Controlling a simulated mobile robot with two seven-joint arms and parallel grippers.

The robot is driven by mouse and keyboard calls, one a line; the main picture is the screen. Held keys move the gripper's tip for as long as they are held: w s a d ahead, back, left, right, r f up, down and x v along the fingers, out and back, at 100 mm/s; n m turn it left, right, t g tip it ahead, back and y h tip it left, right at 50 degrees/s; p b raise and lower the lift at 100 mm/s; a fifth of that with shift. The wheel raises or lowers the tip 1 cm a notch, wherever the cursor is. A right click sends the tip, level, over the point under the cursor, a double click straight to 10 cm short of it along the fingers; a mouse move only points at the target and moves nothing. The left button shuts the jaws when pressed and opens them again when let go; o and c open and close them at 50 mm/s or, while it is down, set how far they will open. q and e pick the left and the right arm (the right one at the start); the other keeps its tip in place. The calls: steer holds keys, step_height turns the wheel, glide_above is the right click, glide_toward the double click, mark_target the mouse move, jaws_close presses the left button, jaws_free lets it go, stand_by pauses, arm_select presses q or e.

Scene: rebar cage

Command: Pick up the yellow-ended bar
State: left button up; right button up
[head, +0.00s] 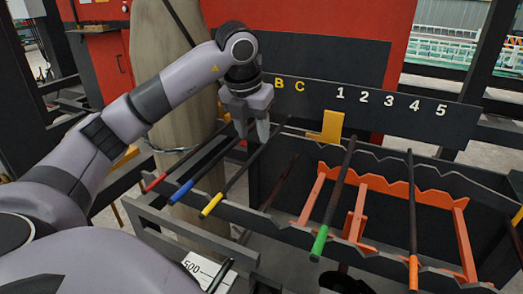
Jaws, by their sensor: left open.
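The yellow-ended bar (238,176) is a thin dark bar whose yellow tip points toward me. It lies across the left part of a dark notched rack, right of the blue-ended bar (202,172). My left gripper (252,136) is open and points down near the bar's far half. One finger appears beside or over the bar and the other to its left; I cannot tell its height above the bar. Nothing shows between the fingers.
A red-ended bar (180,165) lies at the left. A green-ended bar (335,200) and an orange-ended bar (412,215) lie over an orange frame (385,185) at the right. A sign board (440,125) with letters and numbers stands behind. A wrapped column (160,65) stands near my left arm.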

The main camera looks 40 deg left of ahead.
arm_select(q)
steer(key=x, duration=0.5)
steer(key=shift+w+a+f, duration=0.1)
steer(key=shift+w+a, duration=0.1)
jaws_close()
step_height(320, 180, up, 12)
steer(key=p, duration=0.2)
step_height(320, 180, up, 8)
steer(key=p, duration=0.3)
glide_above(257, 151)
steer(key=shift+s+d, duration=0.2)
steer(key=shift+s, duration=0.05)
